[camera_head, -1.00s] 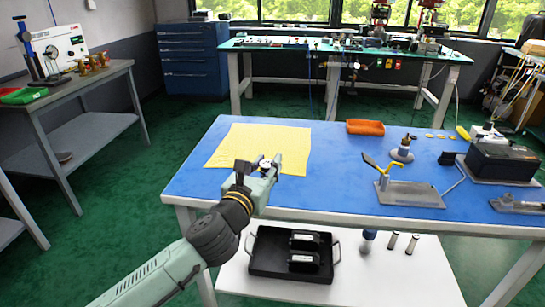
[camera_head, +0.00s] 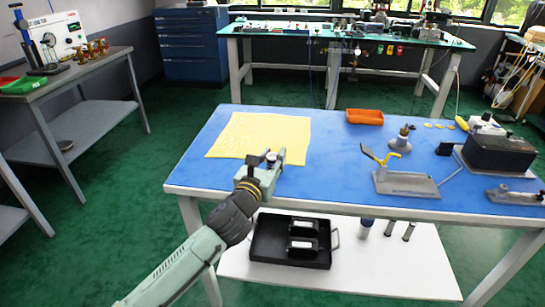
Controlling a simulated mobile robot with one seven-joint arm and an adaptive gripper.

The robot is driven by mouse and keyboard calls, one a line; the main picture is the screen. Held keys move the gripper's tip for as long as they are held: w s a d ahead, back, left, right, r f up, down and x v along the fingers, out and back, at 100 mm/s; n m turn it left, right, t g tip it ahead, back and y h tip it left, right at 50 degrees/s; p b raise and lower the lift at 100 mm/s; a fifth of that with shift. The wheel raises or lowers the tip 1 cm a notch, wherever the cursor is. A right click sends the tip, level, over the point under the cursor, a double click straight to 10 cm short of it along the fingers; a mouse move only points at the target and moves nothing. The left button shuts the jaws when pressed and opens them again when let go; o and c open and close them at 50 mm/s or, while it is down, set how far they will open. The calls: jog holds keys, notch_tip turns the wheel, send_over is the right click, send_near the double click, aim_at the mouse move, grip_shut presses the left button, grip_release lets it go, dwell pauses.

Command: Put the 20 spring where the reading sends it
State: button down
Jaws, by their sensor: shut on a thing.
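My gripper (camera_head: 273,159) is above the front left part of the blue table, at the lower right corner of the yellow cloth. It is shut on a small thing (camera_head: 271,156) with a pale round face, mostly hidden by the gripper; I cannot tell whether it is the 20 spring. No spring can be made out elsewhere. A test stand with a white panel (camera_head: 58,35) is on the grey bench at the far left. Its reading is too small to make out.
A black tray (camera_head: 262,258) is on the shelf below. Green floor (camera_head: 140,165) is free at left.

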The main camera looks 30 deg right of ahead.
jog(key=shift+f, duration=0.15)
jog(key=c, duration=1.2)
grip_release()
jog(key=shift+c, duration=0.2)
